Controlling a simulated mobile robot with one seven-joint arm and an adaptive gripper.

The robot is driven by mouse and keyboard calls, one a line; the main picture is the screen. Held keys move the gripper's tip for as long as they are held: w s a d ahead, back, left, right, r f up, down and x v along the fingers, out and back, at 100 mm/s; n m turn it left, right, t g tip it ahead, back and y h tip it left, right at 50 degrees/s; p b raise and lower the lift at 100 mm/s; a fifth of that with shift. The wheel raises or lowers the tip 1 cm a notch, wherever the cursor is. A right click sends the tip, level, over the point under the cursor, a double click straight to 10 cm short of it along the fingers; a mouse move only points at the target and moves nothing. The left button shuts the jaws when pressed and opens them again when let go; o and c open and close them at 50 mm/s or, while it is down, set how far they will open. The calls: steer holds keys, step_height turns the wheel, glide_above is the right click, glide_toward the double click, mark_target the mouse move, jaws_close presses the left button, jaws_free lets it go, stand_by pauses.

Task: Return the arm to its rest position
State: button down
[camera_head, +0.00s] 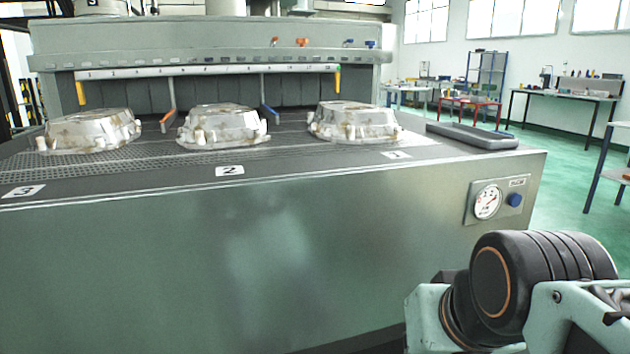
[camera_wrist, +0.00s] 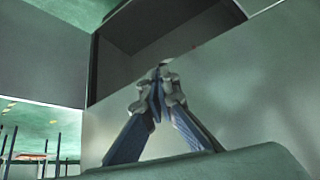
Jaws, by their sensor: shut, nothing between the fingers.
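My gripper (camera_wrist: 160,75) shows in the wrist view, its two fingers closed together at the tips with nothing between them. It points at plain grey-green panels and a dark recess, and touches nothing that I can see. In the head view, part of my arm fills the lower right corner, in front of the machine's right end. The gripper itself is out of that view. Three rough aluminium castings stand apart on the machine's top: a left one (camera_head: 90,130), a middle one (camera_head: 222,126) and a right one (camera_head: 353,122).
The large grey machine (camera_head: 200,260) fills the front, with a gauge (camera_head: 487,202) and a blue button (camera_head: 514,200) at its right. A dark tray (camera_head: 472,136) lies on its top right corner. Workbenches (camera_head: 565,95) stand far right. Green floor (camera_head: 560,185) between is clear.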

steer(key=s+a+f+g+p, duration=0.1)
steer(key=s+f+p, duration=0.1)
steer(key=s, duration=0.1)
step_height(320, 180, up, 37)
steer(key=p, duration=3.6)
steer(key=shift+f+n, duration=0.2)
steer(key=shift+n, duration=0.1)
